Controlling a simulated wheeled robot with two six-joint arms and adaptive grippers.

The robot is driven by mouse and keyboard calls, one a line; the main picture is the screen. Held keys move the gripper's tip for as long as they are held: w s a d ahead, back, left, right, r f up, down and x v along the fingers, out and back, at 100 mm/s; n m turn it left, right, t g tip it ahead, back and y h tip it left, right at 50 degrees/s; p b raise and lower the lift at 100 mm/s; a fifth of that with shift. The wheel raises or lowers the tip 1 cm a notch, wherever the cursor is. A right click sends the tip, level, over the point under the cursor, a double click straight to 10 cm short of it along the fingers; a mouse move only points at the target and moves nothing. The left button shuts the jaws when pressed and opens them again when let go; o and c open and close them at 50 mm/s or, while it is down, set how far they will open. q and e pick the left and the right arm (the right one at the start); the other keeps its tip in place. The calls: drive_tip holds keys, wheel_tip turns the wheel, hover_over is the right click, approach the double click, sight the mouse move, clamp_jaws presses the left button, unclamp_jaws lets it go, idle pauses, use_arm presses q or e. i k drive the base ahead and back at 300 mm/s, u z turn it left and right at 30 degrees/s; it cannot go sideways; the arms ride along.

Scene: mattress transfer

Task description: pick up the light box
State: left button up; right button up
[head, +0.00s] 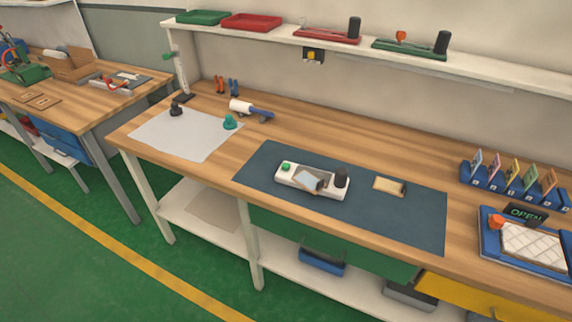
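No thing is plainly marked as the light box. A small white box (290,185) with a green button, a black cylinder and a tilted grey plate on it lies on the dark blue mat (410,215), on the wooden workbench. I cannot tell for sure that it is the light box. A blue tray (490,245) with a white quilted pad, an orange knob and a lit "OPEN" sign stands at the right edge, partly cut off. Neither of my grippers is in view.
A small tan block (389,186) lies on the mat, right of the white box. A white sheet (180,140) bears two small figures. A blue rack (510,185) with coloured cards stands at right. A shelf (480,66) with trays runs above the bench. Green floor is clear at left.

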sight(338, 182)
drive_tip(key=z, duration=0.45)
drive_tip(key=k, duration=1.15)
drive_tip(key=u, duration=0.75)
drive_tip(key=i, duration=1.85)
drive_tip(key=z, duration=0.95)
drive_tip(key=i, duration=0.25)
drive_tip(key=z, duration=0.2)
